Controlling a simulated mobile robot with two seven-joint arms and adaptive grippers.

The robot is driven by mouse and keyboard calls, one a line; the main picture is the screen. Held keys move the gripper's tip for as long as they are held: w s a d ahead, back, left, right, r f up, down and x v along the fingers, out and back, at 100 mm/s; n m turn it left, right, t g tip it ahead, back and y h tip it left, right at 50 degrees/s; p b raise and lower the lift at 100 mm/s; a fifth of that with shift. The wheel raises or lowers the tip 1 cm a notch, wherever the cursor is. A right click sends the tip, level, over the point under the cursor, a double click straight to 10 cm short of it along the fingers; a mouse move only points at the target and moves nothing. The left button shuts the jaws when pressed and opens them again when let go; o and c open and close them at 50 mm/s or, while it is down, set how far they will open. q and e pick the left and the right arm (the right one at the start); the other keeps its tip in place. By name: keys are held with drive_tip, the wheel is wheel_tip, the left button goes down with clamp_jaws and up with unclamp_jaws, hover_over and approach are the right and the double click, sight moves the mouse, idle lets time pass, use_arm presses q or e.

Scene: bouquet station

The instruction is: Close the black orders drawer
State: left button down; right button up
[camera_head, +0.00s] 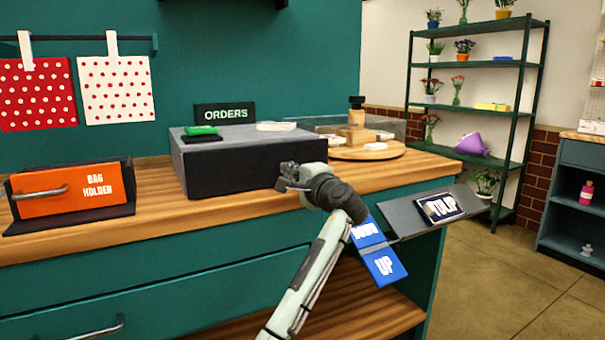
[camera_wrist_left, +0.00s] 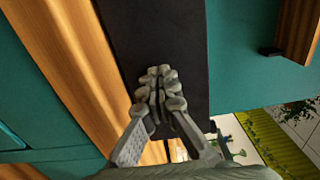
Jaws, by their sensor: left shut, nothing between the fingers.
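The black orders drawer unit (camera_head: 240,165) stands on the wooden counter, below the ORDERS sign (camera_head: 225,113). Its dark front face looks flush with the box, with no gap that I can make out. My left gripper (camera_head: 284,178) is shut and empty at the right part of that front. In the left wrist view, the shut fingertips (camera_wrist_left: 158,74) lie over the dark drawer front (camera_wrist_left: 165,35); whether they touch it I cannot tell. The gripper hides a part of the front's right end. My right gripper is in neither view.
An orange bag holder (camera_head: 75,193) stands at the counter's left. A green item (camera_head: 202,130) and a white item lie on the box. A round wooden board (camera_head: 365,152) sits to the right.

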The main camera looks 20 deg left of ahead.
use_arm(q)
drive_tip(key=x, duration=0.3)
drive_tip(key=shift+a+r, duration=0.1)
drive_tip(key=shift+r, duration=0.2)
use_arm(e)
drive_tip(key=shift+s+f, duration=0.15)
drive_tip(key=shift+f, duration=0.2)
